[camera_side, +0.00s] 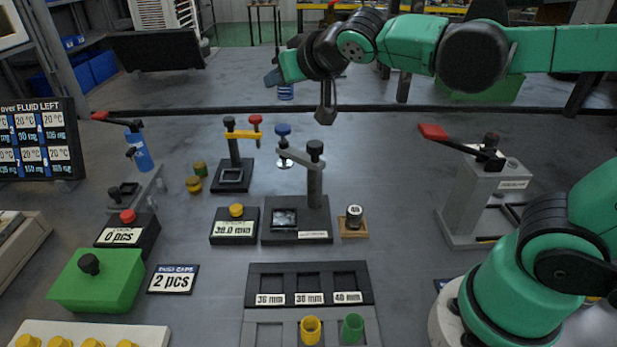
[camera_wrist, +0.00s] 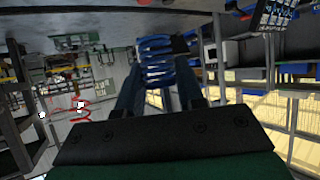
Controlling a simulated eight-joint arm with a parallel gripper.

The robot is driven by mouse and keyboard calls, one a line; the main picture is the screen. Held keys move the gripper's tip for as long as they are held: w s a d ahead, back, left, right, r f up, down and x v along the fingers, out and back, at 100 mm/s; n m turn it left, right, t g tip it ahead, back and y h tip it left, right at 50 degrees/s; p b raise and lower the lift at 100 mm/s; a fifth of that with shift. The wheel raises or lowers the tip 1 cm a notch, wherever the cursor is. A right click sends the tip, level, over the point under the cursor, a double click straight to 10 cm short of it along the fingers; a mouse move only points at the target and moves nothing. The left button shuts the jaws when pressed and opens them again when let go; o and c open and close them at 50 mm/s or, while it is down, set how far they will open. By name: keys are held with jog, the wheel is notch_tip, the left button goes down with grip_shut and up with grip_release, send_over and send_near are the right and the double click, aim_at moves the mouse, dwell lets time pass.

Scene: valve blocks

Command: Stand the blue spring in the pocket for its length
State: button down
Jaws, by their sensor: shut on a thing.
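My gripper (camera_side: 279,76) is raised high above the back of the bench and shut on the blue spring (camera_side: 286,92). In the wrist view the blue spring (camera_wrist: 157,60) sits between the two fingers (camera_wrist: 160,82), its coils clearly visible. The black pocket block (camera_side: 309,268) lies at the front of the bench, far below and in front of the gripper. Its three empty-looking pockets carry labels that seem to read 36, 38 and 40 mm. The gauge (camera_side: 234,226) with a yellow button displays what looks like 38.0 mm.
A grey tray (camera_side: 262,332) before the block holds a yellow piece (camera_side: 311,330) and a green piece (camera_side: 353,327). Posts with clamps (camera_side: 315,175) stand mid-bench. A red-handled press (camera_side: 477,190) is at right, a green box (camera_side: 97,280) at left. Open bench lies between press and block.

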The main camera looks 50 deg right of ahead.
jog(key=s+f+n+y, duration=0.2)
jog(key=s+f, duration=0.1)
jog(key=f, duration=0.2)
jog(key=shift+s+f, duration=0.15)
jog(key=shift+f, duration=0.25)
jog(key=w+d+r+m+h, duration=0.2)
jog(key=w+d, duration=0.2)
jog(key=d, duration=0.3)
jog(key=m+g+h, duration=0.2)
jog(key=m+h, duration=0.3)
send_over(381, 138)
notch_tip(381, 138, down, 15)
jog(key=shift+r, duration=0.1)
jog(key=shift+f, duration=2.05)
jog(key=shift+f, duration=0.1)
